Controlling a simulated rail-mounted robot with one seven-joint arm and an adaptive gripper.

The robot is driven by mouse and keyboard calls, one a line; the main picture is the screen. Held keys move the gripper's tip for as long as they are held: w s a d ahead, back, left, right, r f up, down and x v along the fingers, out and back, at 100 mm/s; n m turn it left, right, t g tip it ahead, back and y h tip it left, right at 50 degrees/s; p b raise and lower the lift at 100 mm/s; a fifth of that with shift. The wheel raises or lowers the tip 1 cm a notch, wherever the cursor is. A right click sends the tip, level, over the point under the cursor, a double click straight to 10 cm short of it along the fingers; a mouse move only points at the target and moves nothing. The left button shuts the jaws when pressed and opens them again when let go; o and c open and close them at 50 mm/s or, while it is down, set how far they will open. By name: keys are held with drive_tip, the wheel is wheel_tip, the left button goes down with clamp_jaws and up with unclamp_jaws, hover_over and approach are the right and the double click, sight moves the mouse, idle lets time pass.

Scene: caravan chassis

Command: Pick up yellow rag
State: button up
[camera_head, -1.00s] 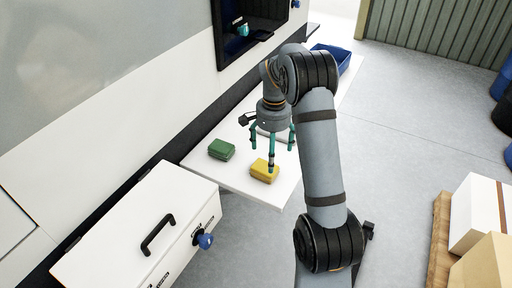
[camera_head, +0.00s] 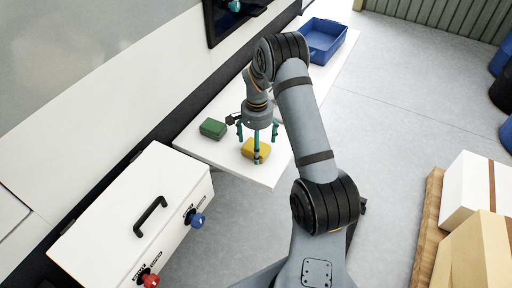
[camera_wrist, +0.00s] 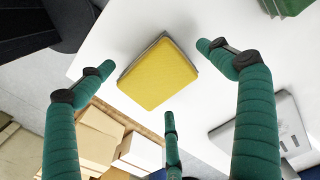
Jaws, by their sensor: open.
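The yellow rag (camera_head: 264,148), a folded block-shaped piece, lies on the white tabletop (camera_head: 248,172) near its front edge. My gripper (camera_head: 257,143) points down over it, with its green fingers spread open and empty. One finger hides part of the rag in the head view. In the wrist view, the yellow rag (camera_wrist: 158,75) sits between the spread fingertips of my gripper (camera_wrist: 160,78). I cannot tell whether any finger touches it.
A green block-shaped piece (camera_head: 213,128) lies left of the rag. A grey metal piece with openings (camera_wrist: 258,122) lies on the table. A blue bin (camera_head: 322,42) stands at the back. A white box (camera_head: 120,210) with a black handle is at front left; cartons (camera_head: 475,250) stand at right.

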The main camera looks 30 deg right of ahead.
drive_tip(key=shift+f, duration=0.35)
drive_tip(key=shift+c, duration=0.8)
drive_tip(key=c, duration=1.3)
